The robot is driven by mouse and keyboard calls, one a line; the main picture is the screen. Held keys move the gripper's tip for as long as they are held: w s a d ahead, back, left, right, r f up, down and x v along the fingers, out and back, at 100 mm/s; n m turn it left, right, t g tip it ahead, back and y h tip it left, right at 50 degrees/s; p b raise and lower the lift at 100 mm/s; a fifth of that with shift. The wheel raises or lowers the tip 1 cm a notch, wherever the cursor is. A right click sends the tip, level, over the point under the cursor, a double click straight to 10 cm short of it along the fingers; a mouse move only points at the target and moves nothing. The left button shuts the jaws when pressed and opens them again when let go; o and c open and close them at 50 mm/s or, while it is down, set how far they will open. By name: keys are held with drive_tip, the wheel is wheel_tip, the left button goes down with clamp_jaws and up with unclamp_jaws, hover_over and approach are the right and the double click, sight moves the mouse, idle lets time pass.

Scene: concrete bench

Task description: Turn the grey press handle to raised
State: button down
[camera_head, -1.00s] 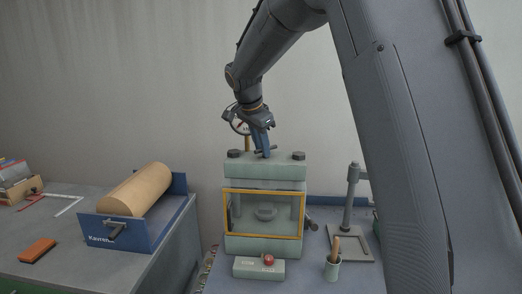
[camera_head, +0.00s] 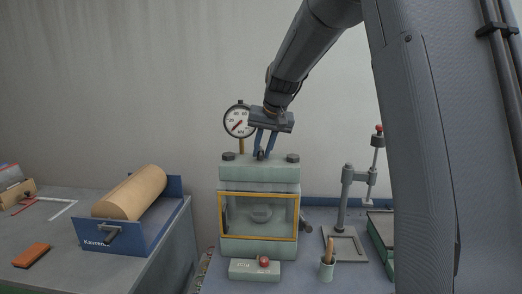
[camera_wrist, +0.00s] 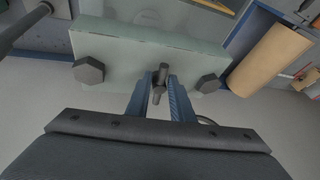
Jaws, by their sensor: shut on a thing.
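The pale green press (camera_head: 258,169) stands on the bench in the middle of the head view. A short dark grey handle (camera_wrist: 159,78) sits at the middle of its top block, between two dark hex bolts. My gripper (camera_head: 261,153) points down from above and is shut on this handle. In the wrist view my two blue fingers (camera_wrist: 163,88) lie on either side of it, and its rounded end shows between them. In the head view the fingers hide most of the handle.
A round gauge (camera_head: 238,121) stands behind the press, close to my gripper. A dark side lever (camera_head: 307,227) and a grey stand (camera_head: 345,200) are at right. A blue tray (camera_head: 88,238) is left.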

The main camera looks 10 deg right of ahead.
drive_tip(key=n+y+b, duration=0.1)
drive_tip(key=n, duration=0.1)
drive_tip(key=d+n+g, duration=0.1)
drive_tip(key=n, duration=0.1)
drive_tip(key=shift+w+f+n+y+b, duration=0.1)
drive_tip(key=shift+w+n+y+b, duration=0.05)
drive_tip(key=shift+n+y+b, duration=0.2)
drive_tip(key=n, duration=0.2)
drive_tip(key=n+g+y, duration=0.1)
drive_tip(key=shift+w+d+n+b, duration=0.2)
drive_tip(key=shift+d+n+b, duration=0.05)
drive_tip(key=shift+n+b, duration=0.15)
drive_tip(key=n+g, duration=0.1)
drive_tip(key=n, duration=0.1)
drive_tip(key=n+g+y, duration=0.1)
drive_tip(key=n, duration=0.1)
drive_tip(key=shift+w+d, duration=0.2)
drive_tip(key=shift+w, duration=0.15)
drive_tip(key=shift+w+n+g+p, duration=0.25)
drive_tip(key=shift+n+g+p, duration=0.35)
drive_tip(key=shift+n, duration=1.45)
drive_tip(key=c, duration=1.6)
unclamp_jaws()
drive_tip(key=shift+o, duration=0.2)
